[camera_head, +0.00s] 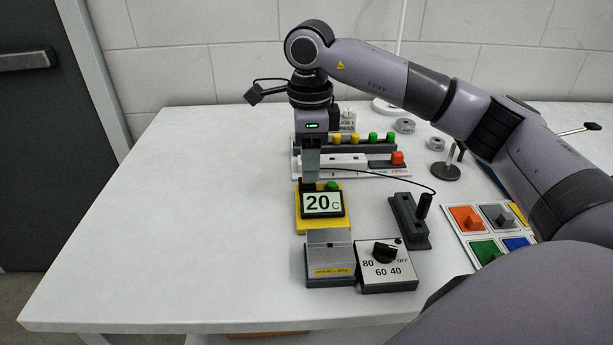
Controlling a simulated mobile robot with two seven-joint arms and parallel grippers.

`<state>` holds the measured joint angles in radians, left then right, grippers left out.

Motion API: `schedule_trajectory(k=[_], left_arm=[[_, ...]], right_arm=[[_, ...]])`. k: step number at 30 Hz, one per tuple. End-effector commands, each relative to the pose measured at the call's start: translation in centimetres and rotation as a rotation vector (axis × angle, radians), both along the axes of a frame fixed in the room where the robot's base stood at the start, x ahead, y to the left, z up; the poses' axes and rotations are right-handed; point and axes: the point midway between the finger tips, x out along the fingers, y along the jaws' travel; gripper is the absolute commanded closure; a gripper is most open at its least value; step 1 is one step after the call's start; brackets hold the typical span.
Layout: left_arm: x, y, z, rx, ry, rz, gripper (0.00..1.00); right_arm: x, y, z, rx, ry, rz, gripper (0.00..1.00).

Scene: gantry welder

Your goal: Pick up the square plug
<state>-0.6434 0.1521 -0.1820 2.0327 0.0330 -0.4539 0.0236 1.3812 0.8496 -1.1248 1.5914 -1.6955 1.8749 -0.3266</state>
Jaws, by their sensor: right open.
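My right gripper (311,170) points straight down just behind the display unit, in front of the white rail's left end. It is open; I see no object held, though the side-on view hides the space between its fingers. No piece is clearly marked as the square plug. My arm partly covers this board. My left gripper is not in view.
A yellow-framed display (323,204) reads 20 C. A grey box (330,262) and a dial box (386,268) stand in front. A black-handled tool (424,206) with a cable stands by a dark holder (408,222). The table's left is clear.

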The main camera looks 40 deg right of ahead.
Motion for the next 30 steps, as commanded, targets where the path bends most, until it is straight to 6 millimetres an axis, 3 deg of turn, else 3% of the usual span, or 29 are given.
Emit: schedule_trajectory(k=[3,11,16,30], left_arm=[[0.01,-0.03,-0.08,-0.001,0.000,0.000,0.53],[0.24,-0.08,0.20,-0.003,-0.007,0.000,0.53],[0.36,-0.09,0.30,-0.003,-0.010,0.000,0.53],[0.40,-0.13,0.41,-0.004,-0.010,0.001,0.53]], right_arm=[[-0.01,-0.02,-1.28,0.001,0.001,0.000,0.53],[0.01,-0.01,-1.55,0.001,-0.001,0.000,0.53],[0.01,-0.01,-1.54,0.001,-0.001,-0.001,1.00],[0.05,0.01,-0.87,0.001,-0.002,-0.001,1.00]])
